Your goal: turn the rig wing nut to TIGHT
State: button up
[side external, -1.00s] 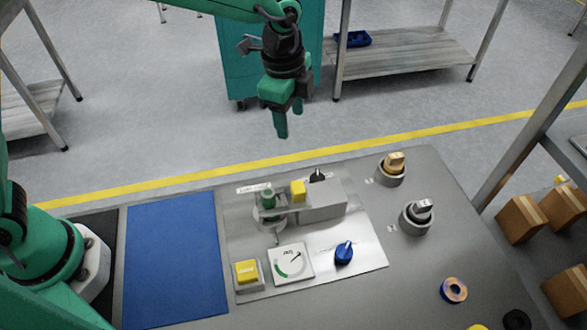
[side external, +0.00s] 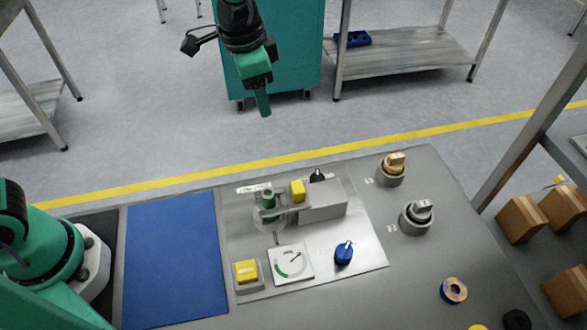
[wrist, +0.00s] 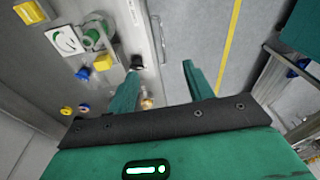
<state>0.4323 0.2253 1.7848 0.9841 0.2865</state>
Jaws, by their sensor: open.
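The rig is a pale metal plate (side external: 310,267) on the grey bench. A black winged knob (side external: 317,176) stands at its back edge behind a grey box; I cannot read its markings. A blue knob (side external: 344,252) sits near the plate's front right. I cannot tell for certain which one is the wing nut. My gripper (side external: 263,110) is in the air beyond the bench's back edge, fingers down and apart from everything. In the wrist view my gripper (wrist: 161,67) has its two green fingers spread with nothing between them.
The plate carries a yellow button (side external: 246,273), a gauge (side external: 291,264), a green cylinder (side external: 268,199) and a yellow block (side external: 298,191). Tan (side external: 394,162) and grey (side external: 420,212) winged knobs stand to the right. A blue mat (side external: 175,255) lies bare at left.

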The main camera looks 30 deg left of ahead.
jog(key=s+a+r+n+t, duration=0.1)
jog(key=s+a+r+n, duration=0.3)
jog(key=a+n, duration=0.3)
jog(key=shift+r+n, duration=0.15)
jog(key=shift+n, duration=2.35)
jog(key=n+g, duration=0.2)
jog(key=n, duration=0.3)
send_over(318, 179)
jog(key=shift+y, duration=0.3)
notch_tip(318, 179, down, 15)
jog(key=shift+r, duration=0.1)
jog(key=shift+f, duration=3.9)
